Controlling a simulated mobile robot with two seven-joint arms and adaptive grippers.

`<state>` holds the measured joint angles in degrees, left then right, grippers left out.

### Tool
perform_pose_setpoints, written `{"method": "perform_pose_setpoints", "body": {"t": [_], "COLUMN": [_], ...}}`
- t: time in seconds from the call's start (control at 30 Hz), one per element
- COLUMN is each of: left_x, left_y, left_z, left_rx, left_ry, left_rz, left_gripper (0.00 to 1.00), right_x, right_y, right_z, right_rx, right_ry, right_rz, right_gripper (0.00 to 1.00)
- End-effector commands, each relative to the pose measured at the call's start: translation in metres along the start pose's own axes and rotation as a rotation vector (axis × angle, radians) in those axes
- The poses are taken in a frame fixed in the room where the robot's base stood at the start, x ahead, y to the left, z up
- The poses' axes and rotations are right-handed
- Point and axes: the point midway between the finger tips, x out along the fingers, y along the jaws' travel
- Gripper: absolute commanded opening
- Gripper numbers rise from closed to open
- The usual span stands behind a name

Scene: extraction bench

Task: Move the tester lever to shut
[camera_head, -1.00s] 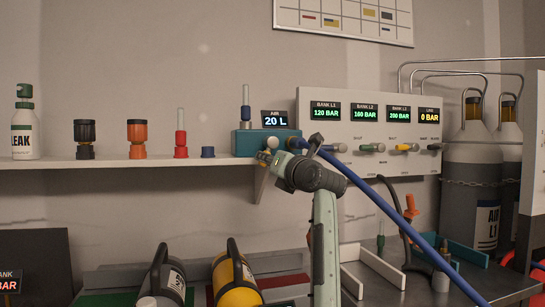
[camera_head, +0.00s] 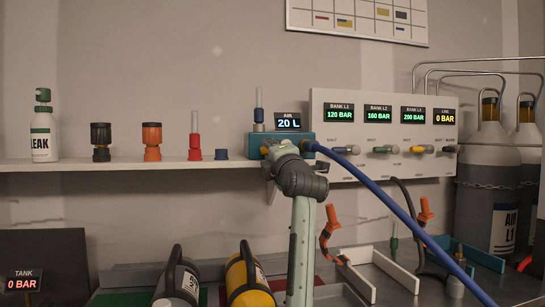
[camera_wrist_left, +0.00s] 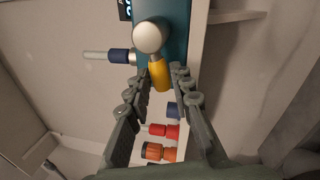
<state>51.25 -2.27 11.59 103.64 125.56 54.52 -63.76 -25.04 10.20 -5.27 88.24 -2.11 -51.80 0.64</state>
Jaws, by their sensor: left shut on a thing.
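The tester is a teal box (camera_head: 306,139) at the right end of the white shelf, with a display reading AIR 20 L (camera_head: 288,122) above it. Its lever is yellow with a round grey pivot; in the left wrist view the lever (camera_wrist_left: 160,76) lies between my fingers. My left gripper (camera_head: 272,150) is at the tester's front, seen from behind and partly hiding it. In the left wrist view the gripper (camera_wrist_left: 166,84) is shut on the lever. My right gripper is not in view.
A blue hose (camera_head: 400,210) runs from the tester down to the right. A white bank panel (camera_head: 330,165) with several valves stands right of it. A leak bottle (camera_head: 43,135) and several fittings stand on the shelf (camera_head: 75,165). A yellow cylinder (camera_head: 255,275) lies below.

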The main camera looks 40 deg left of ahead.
Motion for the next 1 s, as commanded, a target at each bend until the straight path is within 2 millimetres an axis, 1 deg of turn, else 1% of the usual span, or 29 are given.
{"method": "perform_pose_setpoints", "body": {"t": [0.2,0.4,0.97,1.0], "left_x": [0.0013,0.0019,0.0020,0.0020], "left_y": [0.0071,0.0100,0.0113,0.0113], "left_z": [-0.0007,-0.0003,0.0003,0.0003], "left_rx": [0.126,0.190,0.216,0.216], "left_ry": [-0.024,-0.037,-0.043,-0.043], "left_rz": [0.003,0.003,0.003,0.003], "left_gripper": [0.00,0.00,0.00,0.26], "right_x": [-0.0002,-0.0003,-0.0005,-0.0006], "right_y": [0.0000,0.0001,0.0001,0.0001], "right_z": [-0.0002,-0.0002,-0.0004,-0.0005], "right_rx": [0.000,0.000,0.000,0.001], "right_ry": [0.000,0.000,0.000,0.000], "right_rz": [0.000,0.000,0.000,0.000], "right_gripper": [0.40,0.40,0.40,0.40]}}
